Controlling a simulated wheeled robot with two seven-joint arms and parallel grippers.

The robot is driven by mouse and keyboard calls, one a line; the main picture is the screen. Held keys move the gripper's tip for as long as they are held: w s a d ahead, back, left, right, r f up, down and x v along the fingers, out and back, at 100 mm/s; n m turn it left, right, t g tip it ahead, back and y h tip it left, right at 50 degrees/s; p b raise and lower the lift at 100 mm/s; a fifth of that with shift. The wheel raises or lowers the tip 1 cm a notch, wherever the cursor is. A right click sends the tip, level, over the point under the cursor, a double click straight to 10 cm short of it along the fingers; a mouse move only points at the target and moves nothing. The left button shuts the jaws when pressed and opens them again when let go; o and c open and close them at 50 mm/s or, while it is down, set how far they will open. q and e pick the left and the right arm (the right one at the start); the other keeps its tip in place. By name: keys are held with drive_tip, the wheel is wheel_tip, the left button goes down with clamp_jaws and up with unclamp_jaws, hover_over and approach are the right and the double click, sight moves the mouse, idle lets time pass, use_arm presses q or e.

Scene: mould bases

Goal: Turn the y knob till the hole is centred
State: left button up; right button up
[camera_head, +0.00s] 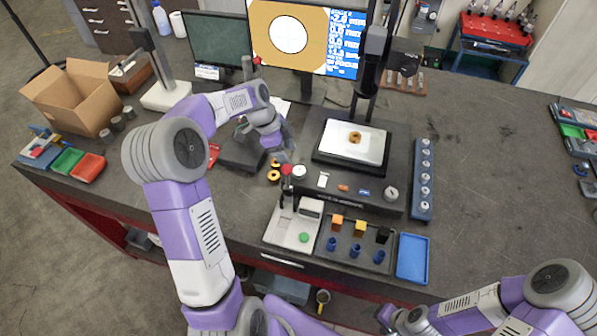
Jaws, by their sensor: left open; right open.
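The microscope stage base (330,185) is a dark block carrying a pale plate, on which a brass ring-shaped part (355,137) lies. A silver knob (299,171) sits at the base's front left and another silver knob (391,193) at its front right. No label shows which is the y knob. The monitor (262,40) shows a white round hole in an orange field, close to the middle as far as I can tell. My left gripper (284,163) is open, pointing down beside the left knob; contact is unclear. My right wrist is at the bottom edge, its fingers cut off.
Small brass rings (274,176) lie left of the base. A white device (293,226), a grey tray (347,256) with small coloured parts and a blue tray (412,257) stand in front. A blue rack (424,180) is to the right. The right tabletop is largely clear.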

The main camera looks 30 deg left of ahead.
sight(299, 170)
use_arm(q)
drive_tip(key=shift+d+f, duration=0.15)
drive_tip(key=shift+f, duration=0.25)
drive_tip(key=x, duration=0.6)
drive_tip(key=shift+d+f, duration=0.15)
drive_tip(key=shift+f, duration=0.05)
drive_tip(key=shift+c, duration=0.4)
